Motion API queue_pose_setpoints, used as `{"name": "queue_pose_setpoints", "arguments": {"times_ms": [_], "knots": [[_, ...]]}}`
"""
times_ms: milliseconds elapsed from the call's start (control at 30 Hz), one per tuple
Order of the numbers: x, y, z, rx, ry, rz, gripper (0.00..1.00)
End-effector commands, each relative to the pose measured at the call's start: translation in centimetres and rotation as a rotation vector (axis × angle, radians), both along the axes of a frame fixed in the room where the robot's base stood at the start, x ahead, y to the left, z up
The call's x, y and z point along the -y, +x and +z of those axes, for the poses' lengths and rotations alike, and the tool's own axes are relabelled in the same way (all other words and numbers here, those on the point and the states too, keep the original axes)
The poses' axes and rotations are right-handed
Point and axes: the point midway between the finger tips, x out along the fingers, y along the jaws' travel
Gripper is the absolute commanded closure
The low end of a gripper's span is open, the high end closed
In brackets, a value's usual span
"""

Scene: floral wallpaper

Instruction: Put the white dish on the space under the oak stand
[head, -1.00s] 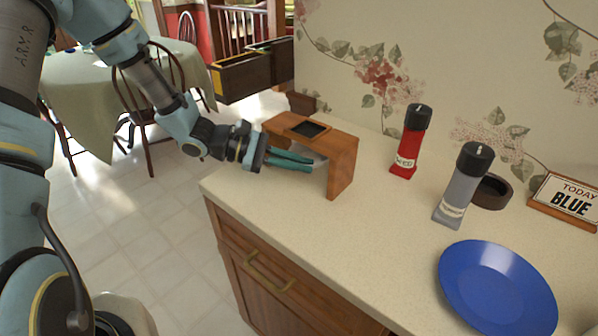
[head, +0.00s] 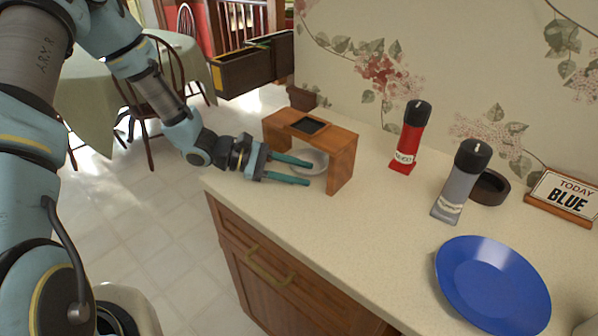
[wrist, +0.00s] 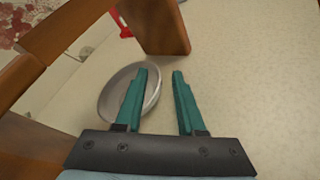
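The oak stand (head: 341,162) is a small wooden bridge on the counter, and its leg and edge show in the wrist view (wrist: 162,28). The white dish (head: 319,158) sits on the counter in the space under its top, partly hidden by the stand and my upper finger in the head view. The dish also shows in the wrist view (wrist: 110,97), under and left of my left finger. My gripper (head: 310,173) is open at the stand's front opening, its teal fingers apart with nothing held between them (wrist: 159,72).
A dark square inset (head: 309,125) is on the stand's top. A red bottle (head: 409,140), a grey bottle (head: 460,180), a dark round bowl (head: 490,189), a sign (head: 565,195) and a blue plate (head: 490,285) are to the right. Counter in front of the stand is clear.

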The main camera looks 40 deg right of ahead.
Motion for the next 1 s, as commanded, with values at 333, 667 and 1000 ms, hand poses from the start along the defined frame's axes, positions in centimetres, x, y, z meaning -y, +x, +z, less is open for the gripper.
{"name": "queue_pose_setpoints", "arguments": {"times_ms": [333, 667, 1000], "knots": [[-0.8, 0.7, 0.4, 0.002, 0.0, 0.002, 0.6], [-5.9, 4.6, 2.2, 0.004, 0.0, 0.004, 0.6], [-9.0, 6.8, 3.6, 0.001, 0.001, 0.0, 0.6]]}}
